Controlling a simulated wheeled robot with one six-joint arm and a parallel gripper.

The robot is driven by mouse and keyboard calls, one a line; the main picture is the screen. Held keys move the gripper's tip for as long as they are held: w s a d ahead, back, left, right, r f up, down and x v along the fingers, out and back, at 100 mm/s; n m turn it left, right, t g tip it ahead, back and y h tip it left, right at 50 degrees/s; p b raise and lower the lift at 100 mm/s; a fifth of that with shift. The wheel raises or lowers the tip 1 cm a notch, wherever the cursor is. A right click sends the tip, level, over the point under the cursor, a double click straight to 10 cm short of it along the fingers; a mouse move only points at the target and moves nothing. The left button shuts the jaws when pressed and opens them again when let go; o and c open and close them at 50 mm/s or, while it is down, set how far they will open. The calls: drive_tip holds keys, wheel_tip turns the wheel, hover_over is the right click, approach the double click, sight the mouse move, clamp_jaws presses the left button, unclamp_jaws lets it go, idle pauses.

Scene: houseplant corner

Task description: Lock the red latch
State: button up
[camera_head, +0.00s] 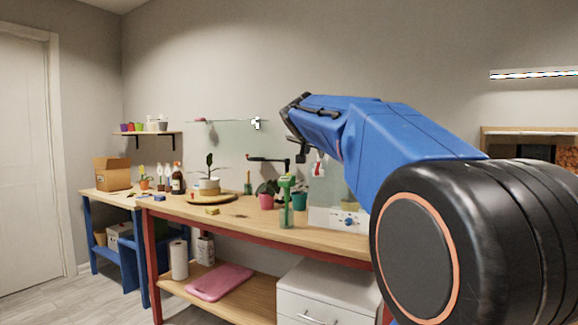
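A small red-and-white fitting (318,166) shows just below my blue forearm, above the back of the workbench. It may be the red latch, but it is too small to tell whether it is locked. My gripper (299,140) is at the left end of the blue arm, with dark parts near the fitting. In the picture it lies just left of and above the fitting; I cannot tell if they touch. Its fingers are too small and dark to show whether they are open or shut. My arm hides part of the wall behind.
The wooden workbench (262,233) holds a green spray bottle (287,205), a pink pot (266,202), a teal pot (299,201) and a potted plant on a round stand (212,199). A clear panel (228,143) stands behind. A white drawer unit (325,292) is below.

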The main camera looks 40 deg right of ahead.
approach(318, 165)
drive_tip(key=x, duration=0.8)
drive_tip(key=shift+r, duration=0.1)
clamp_jaws()
